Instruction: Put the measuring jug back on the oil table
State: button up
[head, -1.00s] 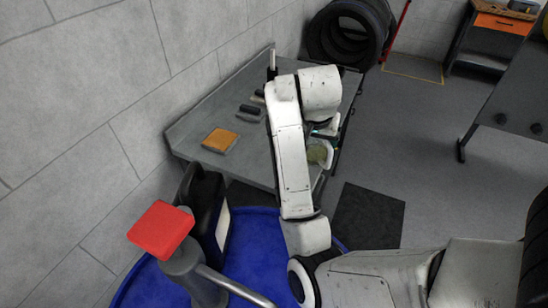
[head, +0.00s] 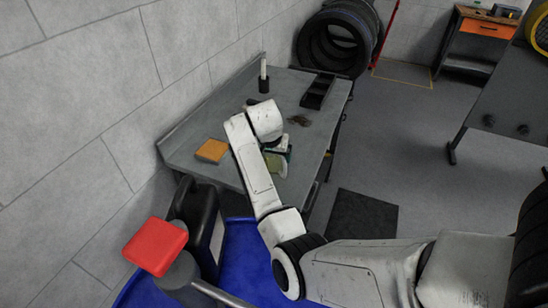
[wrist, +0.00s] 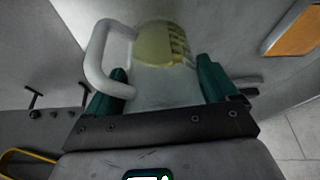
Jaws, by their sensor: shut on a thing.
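The measuring jug (head: 277,165) is clear with a yellowish content or base and a pale handle. My gripper (wrist: 163,85) has green fingers on either side of the jug's body and is shut on it. In the wrist view the jug (wrist: 165,48) shows its handle at the left. In the head view the jug appears over the near part of the grey oil table (head: 205,172), partly hidden by my arm. I cannot tell whether its base touches the tabletop.
An orange-topped block (head: 211,151) lies on the table left of my arm. A black holder (head: 264,84), a black tray (head: 318,91) and small dark items (head: 299,120) are farther back. Tyres (head: 338,45) lean behind.

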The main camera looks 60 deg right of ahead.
jog(key=shift+f, duration=0.95)
jog(key=o, duration=1)
jog(key=shift+f, duration=0.1)
jog(key=shift+r, duration=0.25)
jog(key=v, duration=1.1)
jog(key=shift+a+r, duration=0.25)
jog(key=shift+r, duration=0.1)
jog(key=shift+s, duration=0.15)
